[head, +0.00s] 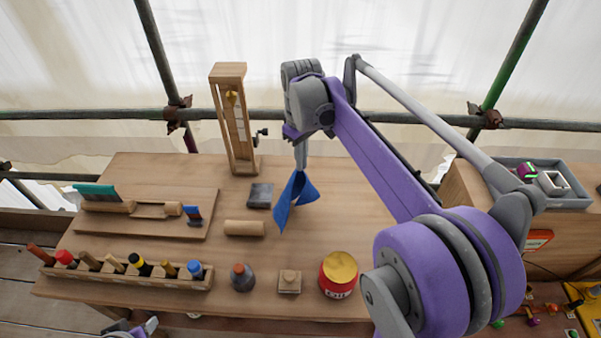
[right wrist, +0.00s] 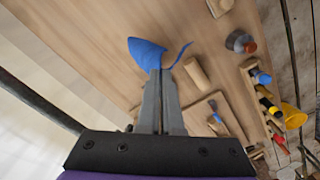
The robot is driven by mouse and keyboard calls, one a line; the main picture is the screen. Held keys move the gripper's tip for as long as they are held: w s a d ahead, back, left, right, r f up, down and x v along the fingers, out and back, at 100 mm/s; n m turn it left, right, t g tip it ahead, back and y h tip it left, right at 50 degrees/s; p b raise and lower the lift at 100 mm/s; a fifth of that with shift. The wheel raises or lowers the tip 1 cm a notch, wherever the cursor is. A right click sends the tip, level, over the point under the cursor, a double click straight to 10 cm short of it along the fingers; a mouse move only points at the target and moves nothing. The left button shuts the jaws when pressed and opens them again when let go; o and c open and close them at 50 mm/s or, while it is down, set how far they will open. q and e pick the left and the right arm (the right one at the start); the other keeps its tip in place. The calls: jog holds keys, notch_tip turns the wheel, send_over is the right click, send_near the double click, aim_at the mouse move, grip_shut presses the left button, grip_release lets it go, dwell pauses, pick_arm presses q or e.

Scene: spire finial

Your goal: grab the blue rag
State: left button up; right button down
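The blue rag (head: 296,200) hangs in folds from the fingertips of my right gripper (head: 300,168), over the middle of the wooden table (head: 345,225). In the right wrist view the two grey fingers (right wrist: 161,78) are closed together, with the blue rag (right wrist: 146,52) pinched at their tips and spreading out to both sides. I cannot tell whether its lowest corner touches the tabletop. Only a small part of my left gripper (head: 135,330) shows at the bottom left edge, and its fingers cannot be made out.
A wooden roller (head: 244,228) and a dark block (head: 260,195) lie left of the rag. A tall wooden frame (head: 232,120) stands behind. A red jar (head: 338,275), a bottle (head: 242,277) and a tool rack (head: 125,272) line the front. Bare tabletop lies right of the rag.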

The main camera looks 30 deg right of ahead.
notch_tip(320, 180, up, 12)
jog(key=shift+w+r, duration=0.15)
jog(key=shift+w, duration=0.05)
